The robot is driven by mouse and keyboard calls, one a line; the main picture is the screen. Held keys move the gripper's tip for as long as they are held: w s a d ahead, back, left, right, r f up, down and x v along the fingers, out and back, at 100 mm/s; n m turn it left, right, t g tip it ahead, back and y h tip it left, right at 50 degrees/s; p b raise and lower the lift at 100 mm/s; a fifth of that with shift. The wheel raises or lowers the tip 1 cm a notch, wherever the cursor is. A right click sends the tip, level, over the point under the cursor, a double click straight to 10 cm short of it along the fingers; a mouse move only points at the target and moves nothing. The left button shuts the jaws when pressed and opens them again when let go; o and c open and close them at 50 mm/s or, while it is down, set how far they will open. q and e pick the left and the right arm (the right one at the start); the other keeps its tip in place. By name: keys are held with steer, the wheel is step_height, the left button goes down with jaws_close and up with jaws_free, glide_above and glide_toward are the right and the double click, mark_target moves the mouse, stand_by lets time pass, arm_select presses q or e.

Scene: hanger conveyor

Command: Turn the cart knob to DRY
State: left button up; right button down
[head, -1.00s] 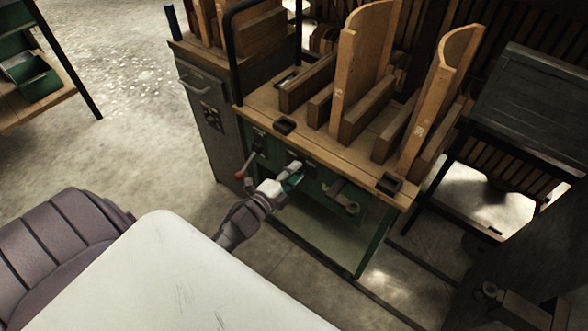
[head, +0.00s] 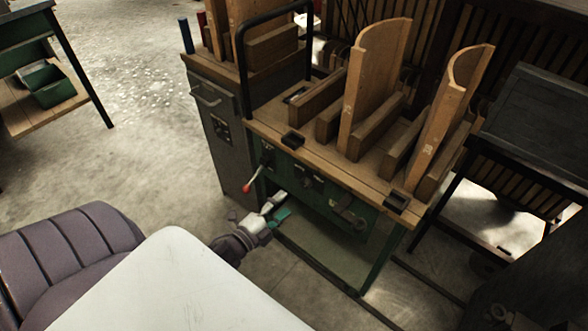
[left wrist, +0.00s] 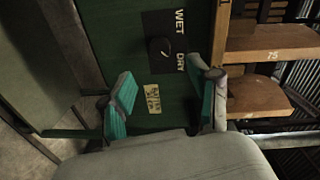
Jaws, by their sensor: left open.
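The cart (head: 330,185) has a wooden top and a green front panel. In the left wrist view, a black knob (left wrist: 160,50) sits on a dark plate with the white words WET (left wrist: 180,21) and DRY (left wrist: 180,61). A short pale mark shows on the knob; which word it points to is hard to tell. In the head view the knob plate (head: 308,180) is small and dark. My left gripper (head: 277,208), with teal finger pads, is open and empty, below and left of the knob plate. In the left wrist view its fingers (left wrist: 162,78) stand apart, with the knob beyond them.
A red-tipped lever (head: 247,187) sticks out left of the knob plate. A round fitting (head: 352,218) is on the panel's right. A yellow label (left wrist: 153,99) is beside the knob plate. Wooden uprights stand on the cart top. Floor in front is clear.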

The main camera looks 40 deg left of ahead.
arm_select(q)
steer(key=s, duration=0.3)
steer(key=shift+s+a+r, duration=0.15)
steer(key=shift+s, duration=0.1)
